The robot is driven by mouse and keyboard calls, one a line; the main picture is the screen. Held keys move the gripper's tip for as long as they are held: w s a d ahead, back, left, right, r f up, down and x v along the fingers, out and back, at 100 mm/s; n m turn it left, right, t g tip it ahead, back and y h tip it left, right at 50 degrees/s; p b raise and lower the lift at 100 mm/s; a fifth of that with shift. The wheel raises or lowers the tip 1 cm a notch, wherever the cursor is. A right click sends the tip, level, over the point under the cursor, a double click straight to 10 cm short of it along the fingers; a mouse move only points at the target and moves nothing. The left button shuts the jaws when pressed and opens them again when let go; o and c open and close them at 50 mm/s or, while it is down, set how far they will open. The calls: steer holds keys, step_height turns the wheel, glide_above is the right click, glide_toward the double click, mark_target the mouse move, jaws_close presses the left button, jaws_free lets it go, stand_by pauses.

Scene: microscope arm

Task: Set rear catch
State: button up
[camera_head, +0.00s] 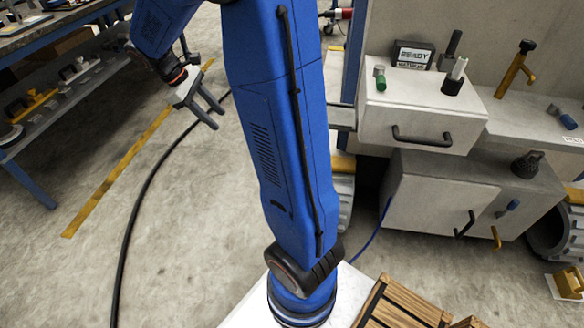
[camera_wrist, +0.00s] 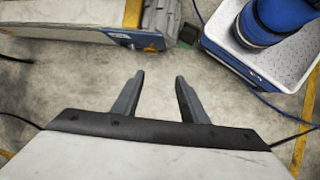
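My gripper (camera_head: 219,119) is at the upper left in the head view, over bare floor and well away from the white cabinet. Its fingers are apart with nothing between them, as the wrist view also shows (camera_wrist: 160,77). I cannot tell which part is the rear catch. On the white cabinet (camera_head: 425,110) stand a black upright lever (camera_head: 450,50), a white-tipped piece in a black base (camera_head: 455,78) and a small green-based knob (camera_head: 380,78). A yellow handle with a black knob (camera_head: 515,68) stands on the lower surface to the right.
A lower cabinet (camera_head: 430,205) has black and yellow handles. Wooden crates (camera_head: 395,305) are at the bottom. A shelf with tools (camera_head: 60,85) is at left. A black cable (camera_head: 140,205) crosses open floor.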

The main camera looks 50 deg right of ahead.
steer(key=w+d+f+n+g+h, duration=0.2)
steer(key=w+d+f+g, duration=0.1)
steer(key=w+d+f, duration=0.6)
steer(key=w+d+f+n+g+h, duration=0.15)
steer(key=d+f, duration=0.25)
steer(key=f, duration=0.5)
steer(key=w+d+f+n+g+h, duration=0.1)
steer(key=w+d+f+n+g, duration=0.15)
steer(key=f, duration=0.55)
steer(key=w+d+f+n+g+h, duration=0.1)
steer(key=d+f, duration=0.3)
steer(key=f, duration=0.5)
steer(key=s+d+f+n+g+h, duration=0.1)
steer(key=s+d+f+n, duration=0.15)
steer(key=f, duration=0.65)
steer(key=s+d+f+n+g+h, duration=0.1)
steer(key=d+f+n, duration=0.15)
steer(key=f, duration=0.55)
steer(key=s+d+m, duration=0.1)
steer(key=s+d, duration=1)
steer(key=s, duration=0.1)
steer(key=shift+s+d, duration=0.3)
steer(key=shift+s, duration=0.05)
jaws_close()
